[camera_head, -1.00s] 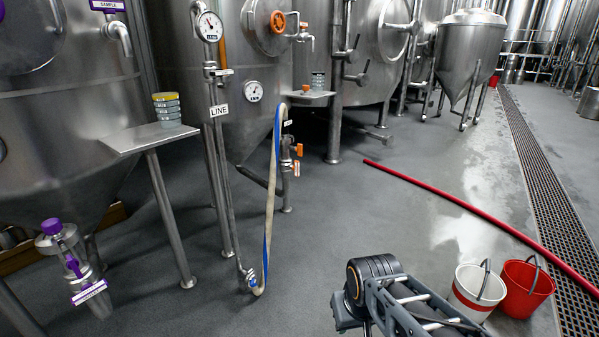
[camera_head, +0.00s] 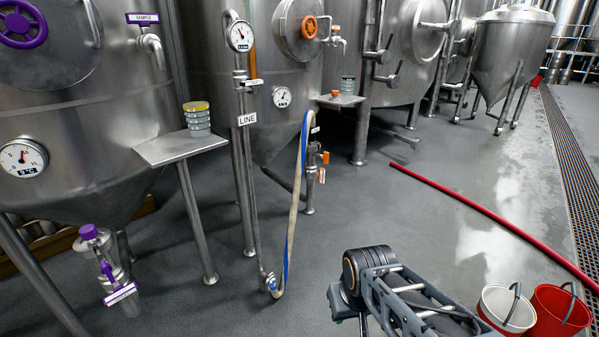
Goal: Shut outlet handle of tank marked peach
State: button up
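No tank label that I can read says peach. The middle tank (camera_head: 235,95) has orange fittings, and its low outlet has an orange handle (camera_head: 325,157) with a small tag (camera_head: 321,175) too small to read. The left tank (camera_head: 80,110) has purple fittings, and its low outlet (camera_head: 108,262) has a purple cap and a label (camera_head: 120,293) that I cannot read. I cannot tell whether either outlet is open or shut. My arm reaches in at the bottom, right of centre, well in front of both outlets. My gripper is not visible.
A hose (camera_head: 298,190) hangs from the LINE pipe (camera_head: 250,180) by the middle tank. Metal shelves (camera_head: 165,150) hold stacked tins. A red hose (camera_head: 490,222) lies on the floor. A white bucket (camera_head: 505,308) and a red bucket (camera_head: 558,312) stand right of my arm. The middle floor is clear.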

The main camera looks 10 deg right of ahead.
aim_at(321, 175)
jog(key=u, duration=0.25)
jog(key=i, duration=1.55)
jog(key=z, duration=0.45)
